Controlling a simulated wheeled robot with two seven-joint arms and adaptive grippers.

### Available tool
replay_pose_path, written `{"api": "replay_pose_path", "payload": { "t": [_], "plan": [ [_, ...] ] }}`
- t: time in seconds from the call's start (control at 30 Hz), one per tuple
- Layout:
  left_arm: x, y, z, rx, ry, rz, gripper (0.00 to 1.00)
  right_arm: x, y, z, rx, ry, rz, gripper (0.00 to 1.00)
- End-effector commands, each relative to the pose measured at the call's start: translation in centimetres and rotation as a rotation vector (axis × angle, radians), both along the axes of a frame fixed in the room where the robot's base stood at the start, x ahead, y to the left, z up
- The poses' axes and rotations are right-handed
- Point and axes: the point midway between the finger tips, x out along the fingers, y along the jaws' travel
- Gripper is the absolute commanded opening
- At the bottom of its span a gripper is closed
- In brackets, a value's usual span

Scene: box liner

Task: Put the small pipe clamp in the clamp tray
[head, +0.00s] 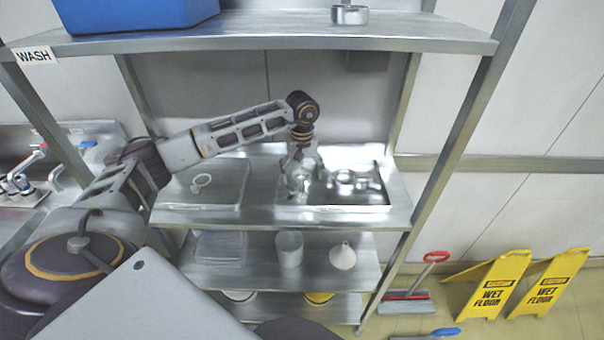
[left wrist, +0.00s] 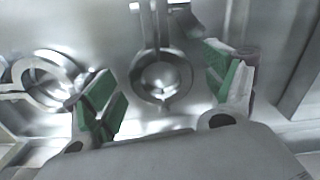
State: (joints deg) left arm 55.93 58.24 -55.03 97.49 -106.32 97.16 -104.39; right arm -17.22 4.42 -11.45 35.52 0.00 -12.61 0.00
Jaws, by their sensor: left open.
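My left gripper (head: 300,178) reaches over the middle shelf, at the left part of a shiny metal tray (head: 330,208) holding several metal pieces. In the left wrist view the gripper (left wrist: 162,88) is open, its green pads apart. A small ring-shaped metal clamp (left wrist: 160,78) with a long stem lies between and beyond the fingers, and they do not touch it. A larger ring clamp (left wrist: 45,80) lies to the left, partly hidden by the left finger. A second tray (head: 215,206) on the left of the shelf holds a pale ring (head: 200,182). My right gripper is not in view.
The upper shelf (head: 280,30) overhangs with a blue bin (head: 140,12) and a metal ring (head: 349,14). The lower shelf holds a white cup (head: 289,248) and a funnel (head: 343,256). A rack post (head: 450,150) stands at right. Yellow floor signs (head: 497,285) stand beyond.

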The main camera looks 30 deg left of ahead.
Motion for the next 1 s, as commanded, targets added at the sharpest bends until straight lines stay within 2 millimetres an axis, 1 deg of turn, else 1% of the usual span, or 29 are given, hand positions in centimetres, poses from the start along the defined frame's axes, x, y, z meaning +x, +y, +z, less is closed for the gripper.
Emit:
{"api": "replay_pose_path", "payload": {
  "t": [0.27, 0.7, 0.9, 1.0],
  "plan": [
    [0.1, 0.0, 3.2, -0.001, -0.006, 0.000, 0.85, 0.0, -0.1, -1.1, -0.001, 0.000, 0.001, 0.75],
    [0.1, 0.0, 9.0, -0.001, -0.005, 0.000, 0.85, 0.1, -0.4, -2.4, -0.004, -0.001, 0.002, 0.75],
    [0.1, 0.0, 10.9, -0.001, -0.004, -0.001, 0.85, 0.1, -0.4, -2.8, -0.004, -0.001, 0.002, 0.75],
    [0.1, 0.0, 11.5, -0.002, -0.003, -0.001, 0.85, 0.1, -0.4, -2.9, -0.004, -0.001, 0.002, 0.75]
  ]
}}
